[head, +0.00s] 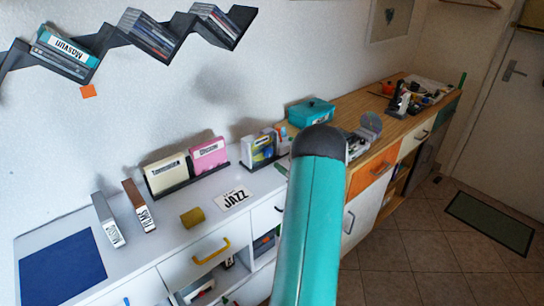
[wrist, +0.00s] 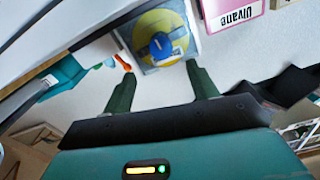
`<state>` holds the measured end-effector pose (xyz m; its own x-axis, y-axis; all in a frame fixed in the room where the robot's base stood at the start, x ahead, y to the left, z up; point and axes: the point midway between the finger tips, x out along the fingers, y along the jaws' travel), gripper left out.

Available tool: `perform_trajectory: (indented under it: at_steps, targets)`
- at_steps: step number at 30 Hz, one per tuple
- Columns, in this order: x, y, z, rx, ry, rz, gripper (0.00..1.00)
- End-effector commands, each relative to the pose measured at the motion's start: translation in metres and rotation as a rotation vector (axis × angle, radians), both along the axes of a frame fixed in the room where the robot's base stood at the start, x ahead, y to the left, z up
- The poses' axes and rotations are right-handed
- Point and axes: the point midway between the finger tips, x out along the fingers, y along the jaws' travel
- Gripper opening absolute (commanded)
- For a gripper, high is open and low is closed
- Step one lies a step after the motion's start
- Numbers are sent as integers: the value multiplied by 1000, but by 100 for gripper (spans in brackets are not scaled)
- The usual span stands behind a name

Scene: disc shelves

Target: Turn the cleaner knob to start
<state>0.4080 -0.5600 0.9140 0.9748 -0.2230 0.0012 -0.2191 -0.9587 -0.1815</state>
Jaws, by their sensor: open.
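The cleaner (wrist: 183,20) is a pale upright panel with a yellow disc and a blue knob (wrist: 161,46) at its middle. My gripper (wrist: 158,65) is open, its two dark green fingers spread with the knob between and just beyond their tips in the wrist view. I see no contact, and the remaining distance is hard to judge. In the head view the likely cleaner (head: 261,149) is small, in a dark stand on the white cabinet, left of my teal arm. My gripper does not show there.
A pink case (wrist: 232,12) stands beside the cleaner, and a teal box (wrist: 62,80) is on its other side. A JAZZ card (head: 234,197), a mustard cylinder (head: 192,217) and a blue mat (head: 62,270) lie on the cabinet. A zigzag shelf (head: 115,40) holds discs above.

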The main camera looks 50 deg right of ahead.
Motion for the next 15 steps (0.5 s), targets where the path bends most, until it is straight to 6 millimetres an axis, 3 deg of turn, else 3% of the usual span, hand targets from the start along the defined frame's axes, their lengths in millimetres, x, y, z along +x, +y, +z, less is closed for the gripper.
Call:
perform_trajectory:
  at_steps: [9,15]
  targets:
    - [62,-11,0,-1,0,5,59]
    - [79,-15,0,0,0,4,59]
